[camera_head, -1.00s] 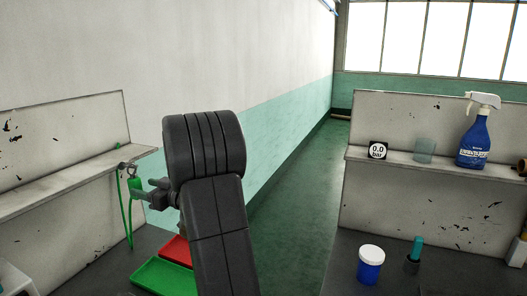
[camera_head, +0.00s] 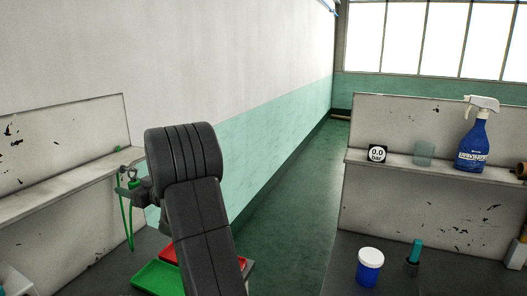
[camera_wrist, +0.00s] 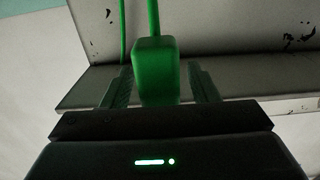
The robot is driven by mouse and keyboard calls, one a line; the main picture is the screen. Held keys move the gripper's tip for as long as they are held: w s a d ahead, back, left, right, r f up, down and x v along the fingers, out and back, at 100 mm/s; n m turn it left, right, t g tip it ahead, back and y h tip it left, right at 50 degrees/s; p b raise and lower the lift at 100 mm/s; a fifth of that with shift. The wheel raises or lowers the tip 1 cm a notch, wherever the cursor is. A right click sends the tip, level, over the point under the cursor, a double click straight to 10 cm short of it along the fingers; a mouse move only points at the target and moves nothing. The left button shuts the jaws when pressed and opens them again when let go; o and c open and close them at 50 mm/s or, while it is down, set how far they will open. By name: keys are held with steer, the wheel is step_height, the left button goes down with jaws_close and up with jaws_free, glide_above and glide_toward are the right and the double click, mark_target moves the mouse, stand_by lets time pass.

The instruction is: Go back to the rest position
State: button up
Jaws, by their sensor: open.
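My gripper (camera_head: 128,190) is at the left shelf's edge, small and partly hidden by my dark arm in the head view. In the wrist view my gripper (camera_wrist: 160,80) is open, with one finger on each side of a green block (camera_wrist: 155,62). There is a visible gap between the block and each finger. A green cord (camera_wrist: 153,18) runs from the block. In the head view the green block (camera_head: 134,182) shows only in part, below a hook at the shelf's edge.
A left shelf (camera_head: 60,192) is close to my gripper. Green (camera_head: 157,279) and red (camera_head: 168,252) trays lie below my arm. On the right are a spray bottle (camera_head: 473,145), a gauge (camera_head: 377,153) and a white-lidded blue jar (camera_head: 370,268). The aisle between is clear.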

steer(key=v, duration=0.2)
steer(key=r+v, duration=0.1)
steer(key=v, duration=0.1)
steer(key=shift+s+d, duration=0.1)
steer(key=shift+d, duration=0.2)
